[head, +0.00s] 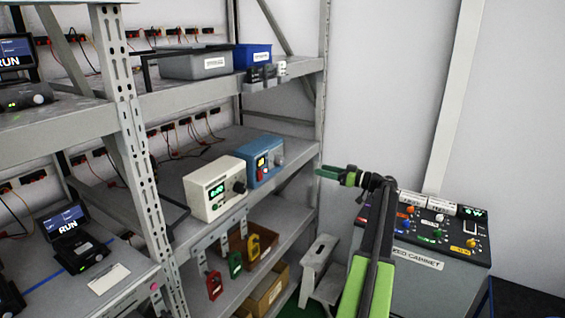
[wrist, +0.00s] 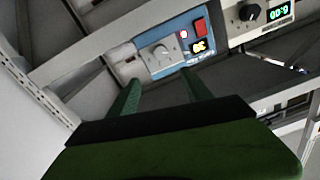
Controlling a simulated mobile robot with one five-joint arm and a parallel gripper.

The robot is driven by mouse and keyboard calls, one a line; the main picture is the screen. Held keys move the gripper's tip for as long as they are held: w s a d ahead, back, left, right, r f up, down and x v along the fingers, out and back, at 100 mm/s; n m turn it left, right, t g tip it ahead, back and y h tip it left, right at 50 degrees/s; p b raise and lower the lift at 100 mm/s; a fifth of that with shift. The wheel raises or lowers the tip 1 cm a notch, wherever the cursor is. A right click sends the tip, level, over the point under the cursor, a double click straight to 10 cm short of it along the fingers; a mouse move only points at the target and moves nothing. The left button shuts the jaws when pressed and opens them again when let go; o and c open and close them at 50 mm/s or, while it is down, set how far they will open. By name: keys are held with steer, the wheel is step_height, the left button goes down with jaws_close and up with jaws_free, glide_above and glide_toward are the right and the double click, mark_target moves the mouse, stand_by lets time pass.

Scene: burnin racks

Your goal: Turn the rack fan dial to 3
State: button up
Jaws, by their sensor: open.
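A blue box (head: 265,160) stands on the middle rack shelf, with a pale grey dial (head: 279,160) on its front. The markings around the dial are too small to read. I cannot tell from a label that it is the fan dial. My gripper (head: 330,172) is open and empty, in front and to the right of the box. In the wrist view its green fingers (wrist: 160,78) are apart, short of the dial.
A cream box (head: 212,190) with a green display and black knob stands left of the blue box. A grey control cabinet (head: 420,280) with coloured knobs stands at the right. A grey step stool (head: 318,262) is beside the rack. Red, green and yellow tags (head: 235,264) hang below the shelf.

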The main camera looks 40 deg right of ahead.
mark_target(283, 161)
steer(key=x, duration=1.7)
steer(key=shift+w+a+f, duration=0.1)
steer(key=shift+a, duration=0.2)
jaws_close()
